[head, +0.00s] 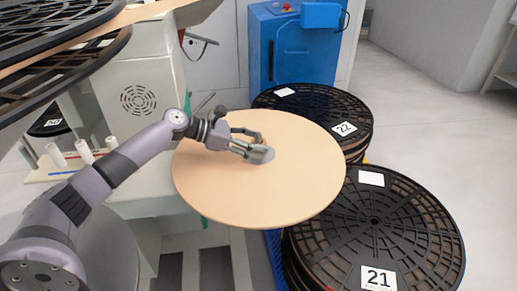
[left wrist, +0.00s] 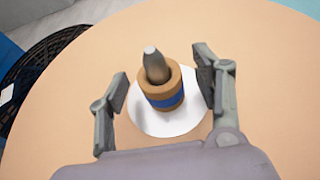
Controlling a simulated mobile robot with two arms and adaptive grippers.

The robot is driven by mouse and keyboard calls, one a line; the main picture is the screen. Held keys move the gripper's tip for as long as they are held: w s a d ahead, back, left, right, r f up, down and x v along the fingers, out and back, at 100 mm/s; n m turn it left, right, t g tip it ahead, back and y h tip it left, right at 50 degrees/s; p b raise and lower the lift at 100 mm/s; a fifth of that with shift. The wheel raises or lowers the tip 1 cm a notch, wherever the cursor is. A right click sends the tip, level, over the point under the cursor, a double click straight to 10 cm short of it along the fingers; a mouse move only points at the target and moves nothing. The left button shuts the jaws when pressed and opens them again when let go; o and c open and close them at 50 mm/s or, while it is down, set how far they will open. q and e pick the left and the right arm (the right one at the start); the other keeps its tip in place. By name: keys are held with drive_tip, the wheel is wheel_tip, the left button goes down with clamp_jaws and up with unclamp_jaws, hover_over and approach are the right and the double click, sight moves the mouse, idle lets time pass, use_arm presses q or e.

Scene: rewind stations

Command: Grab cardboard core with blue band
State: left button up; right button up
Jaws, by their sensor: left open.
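The cardboard core with the blue band (left wrist: 164,92) is a short brown tube. It stands around a grey metal spindle (left wrist: 155,65) on a white round hub (left wrist: 148,120), at the middle of a large tan disc (head: 215,185). My left gripper (head: 259,148) is over the disc's middle, open. In the left wrist view the fingers (left wrist: 162,88) stand on either side of the core, with a gap on the left and a narrower one on the right. In the head view my gripper hides the core. My right gripper is not in view.
Stacked black reels stand to the right, one labelled 21 (head: 425,222) and one labelled 22 (head: 300,105). A blue cabinet (head: 300,60) is behind. White tubes (head: 84,152) stand on a board at the left. Black slotted reels (head: 40,45) overhang the upper left.

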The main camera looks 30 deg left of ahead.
use_arm(q)
drive_tip(key=shift+w+d+f, duration=0.15)
drive_tip(key=shift+w+d, duration=0.15)
drive_tip(key=shift+d, duration=0.05)
drive_tip(key=c, duration=1)
drive_tip(key=shift+c, duration=0.2)
